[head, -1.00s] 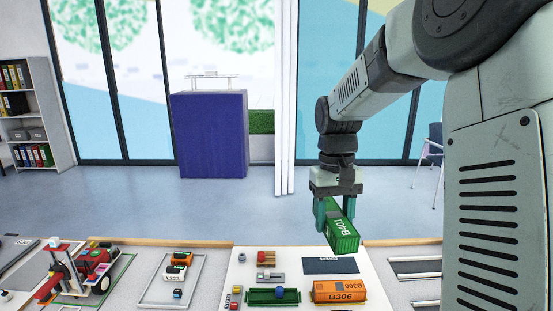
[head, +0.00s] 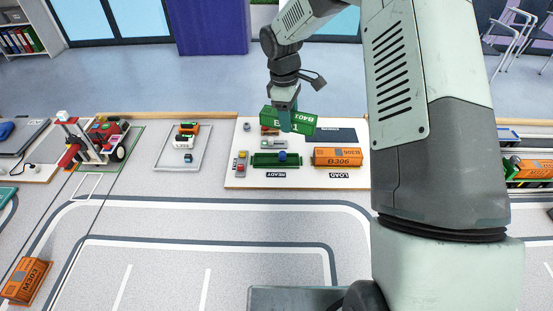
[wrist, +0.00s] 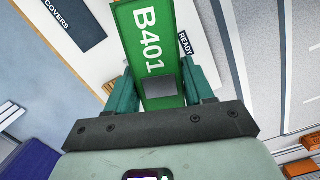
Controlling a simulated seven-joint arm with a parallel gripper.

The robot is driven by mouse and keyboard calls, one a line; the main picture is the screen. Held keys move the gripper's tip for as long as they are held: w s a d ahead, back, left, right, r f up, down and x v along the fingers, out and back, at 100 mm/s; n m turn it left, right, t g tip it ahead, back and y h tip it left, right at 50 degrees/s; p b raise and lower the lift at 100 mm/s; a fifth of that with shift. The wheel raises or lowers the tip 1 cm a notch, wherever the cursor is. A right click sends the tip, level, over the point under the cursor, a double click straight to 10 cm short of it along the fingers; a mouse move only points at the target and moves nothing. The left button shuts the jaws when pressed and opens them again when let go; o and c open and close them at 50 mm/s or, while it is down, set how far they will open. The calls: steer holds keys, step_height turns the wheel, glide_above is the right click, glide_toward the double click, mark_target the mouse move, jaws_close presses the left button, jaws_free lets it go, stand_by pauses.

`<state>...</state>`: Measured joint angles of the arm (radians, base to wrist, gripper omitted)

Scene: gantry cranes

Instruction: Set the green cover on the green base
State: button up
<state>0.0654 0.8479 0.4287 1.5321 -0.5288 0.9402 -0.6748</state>
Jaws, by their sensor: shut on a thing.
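The green cover (head: 301,119), a box marked B401, is held up over the back of a white board. My gripper (head: 287,120) is shut on it. The wrist view shows the cover (wrist: 153,38) between the two teal fingers of my gripper (wrist: 163,85). The green base (head: 262,161) is a low green tray at the board's front, above the READY label. A blue rounded piece (head: 282,156) sits at its middle. The cover is apart from the base, behind and above it in the head view. In the wrist view the cover hides whatever lies under it.
An orange box (head: 337,157) marked B306 stands right of the base, by the LOAD label. A dark pad (head: 331,135) lies behind it; the wrist view reads COVERS on this pad (wrist: 76,22). Small coloured blocks (head: 240,163) stand left of the base. Open floor markings lie in front.

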steer(key=w+a+f+n, duration=0.1)
steer(key=a+f+n, duration=0.2)
steer(key=f, duration=0.2)
glide_above(278, 160)
steer(key=shift+n, duration=0.3)
steer(key=f, duration=0.6)
steer(key=shift+a, duration=0.25)
steer(key=shift+f, duration=2.1)
steer(key=shift+c, duration=0.5)
steer(key=o, duration=1.1)
steer(key=shift+o, duration=0.2)
steer(key=shift+r, duration=0.15)
